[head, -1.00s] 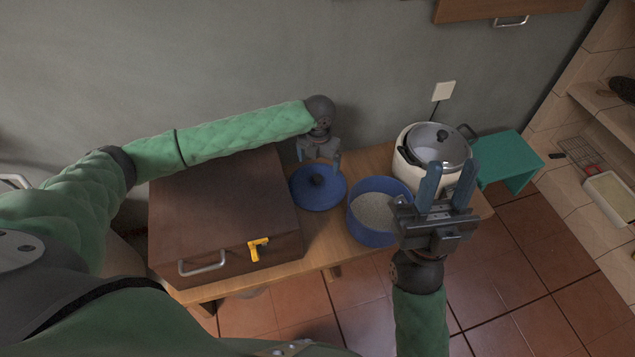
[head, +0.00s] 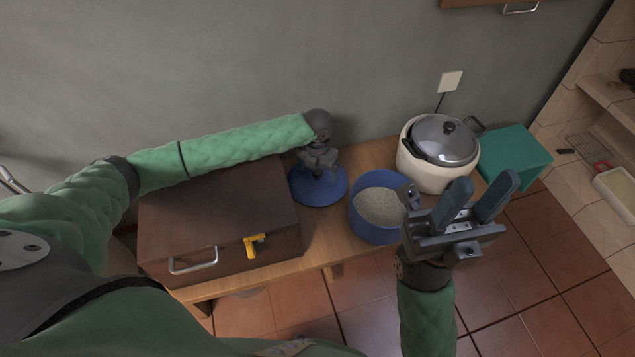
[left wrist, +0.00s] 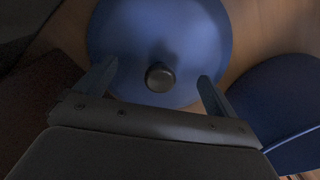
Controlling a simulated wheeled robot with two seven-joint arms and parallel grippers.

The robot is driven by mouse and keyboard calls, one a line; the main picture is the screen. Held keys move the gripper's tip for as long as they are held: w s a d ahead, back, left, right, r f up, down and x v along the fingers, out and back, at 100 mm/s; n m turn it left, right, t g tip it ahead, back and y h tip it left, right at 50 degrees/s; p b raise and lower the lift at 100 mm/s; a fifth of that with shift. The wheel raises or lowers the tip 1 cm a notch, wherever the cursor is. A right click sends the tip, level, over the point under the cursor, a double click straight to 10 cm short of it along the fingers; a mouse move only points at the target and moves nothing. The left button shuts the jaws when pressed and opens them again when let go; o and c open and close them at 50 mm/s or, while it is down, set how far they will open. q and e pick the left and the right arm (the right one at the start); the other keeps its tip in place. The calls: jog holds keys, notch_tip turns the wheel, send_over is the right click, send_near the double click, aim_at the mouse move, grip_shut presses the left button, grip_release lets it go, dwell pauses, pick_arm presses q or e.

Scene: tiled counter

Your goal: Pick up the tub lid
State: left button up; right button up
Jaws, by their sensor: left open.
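The tub lid (head: 322,192) is a round blue disc lying on the wooden table, with a dark round knob that shows in the left wrist view (left wrist: 160,77). My left gripper (head: 320,170) is over the lid, pointing down and open. In the left wrist view its two fingers (left wrist: 157,85) stand apart on either side of the knob, not touching it. The blue tub (head: 374,232), filled with pale grains, stands just right of the lid. My right gripper (head: 471,201) is open and empty, in front of the cooker and right of the tub.
A large brown box (head: 215,220) with a metal handle and yellow latch fills the table's left side. A white cooker (head: 425,172) with a metal lid stands at the right. A teal stool (head: 515,155) is beyond it. The wall is close behind.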

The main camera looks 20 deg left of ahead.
pick_arm(q)
jog(key=shift+f, duration=0.35)
jog(key=shift+s, duration=0.1)
jog(key=c, duration=1.9)
